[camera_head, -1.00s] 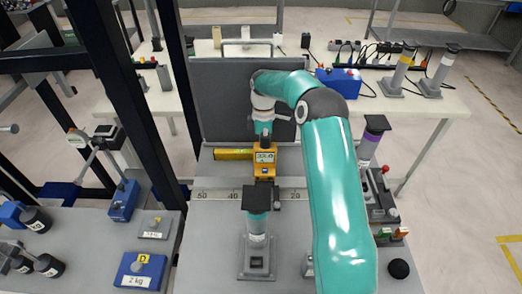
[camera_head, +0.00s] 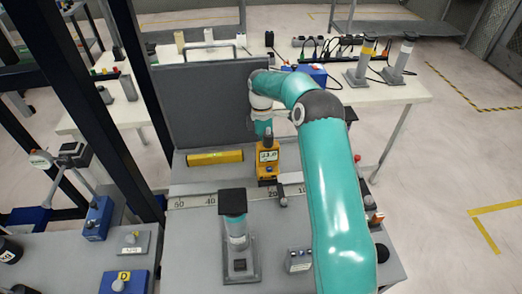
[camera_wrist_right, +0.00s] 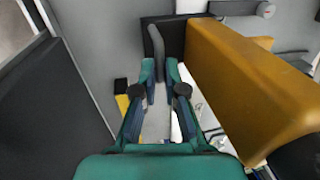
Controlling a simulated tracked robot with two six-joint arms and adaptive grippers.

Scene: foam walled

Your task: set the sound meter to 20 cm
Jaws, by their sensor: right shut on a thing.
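The yellow sound meter (camera_head: 268,162) stands upright on the grey bench behind a ruler strip (camera_head: 195,201). Its small display appears to read about 33.0. A dark grey pointer piece (camera_head: 283,199) at its front lies over the strip, just right of the 20 mark. My right gripper (camera_head: 265,132) is behind the meter in the head view, its fingers mostly hidden. In the right wrist view the fingers (camera_wrist_right: 160,68) are shut on a grey upright handle (camera_wrist_right: 157,72), beside the meter's yellow body (camera_wrist_right: 245,85). My left gripper is out of view.
A yellow tube (camera_head: 215,158) lies left of the meter, with a gap between. A dark panel (camera_head: 205,105) stands behind. A black-topped post (camera_head: 236,235) stands in front of the strip, and a small grey box (camera_head: 299,260) to its right.

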